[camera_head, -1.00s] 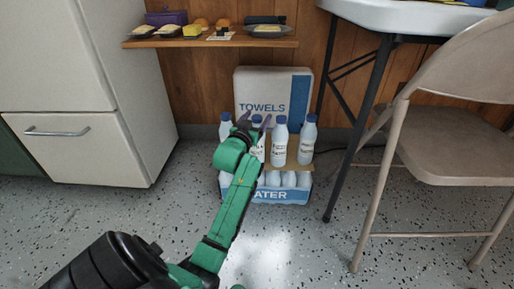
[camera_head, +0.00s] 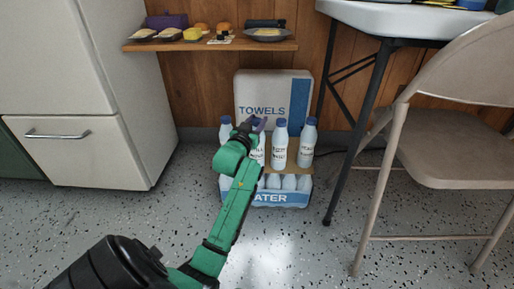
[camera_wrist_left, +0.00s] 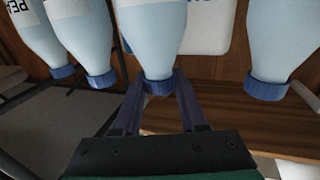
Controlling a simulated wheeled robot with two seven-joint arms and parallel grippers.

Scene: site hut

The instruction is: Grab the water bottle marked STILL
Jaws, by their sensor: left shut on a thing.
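Several white bottles with blue caps stand in a row on a cardboard sheet on top of the water pack. In the left wrist view the picture is upside down, and the held bottle (camera_wrist_left: 155,40) sits between the fingers (camera_wrist_left: 160,95). Neighbouring bottles (camera_head: 280,147) (camera_head: 307,145) stand to its right, and one (camera_head: 225,131) to its left. My right gripper is out of view.
The water pack (camera_head: 285,199) stands on the speckled floor before a TOWELS box (camera_head: 299,95). A shelf (camera_head: 215,44) with small dishes hangs above. A folding chair (camera_head: 470,150) and table (camera_head: 420,20) stand right, a white cabinet (camera_head: 90,150) left. The front floor is clear.

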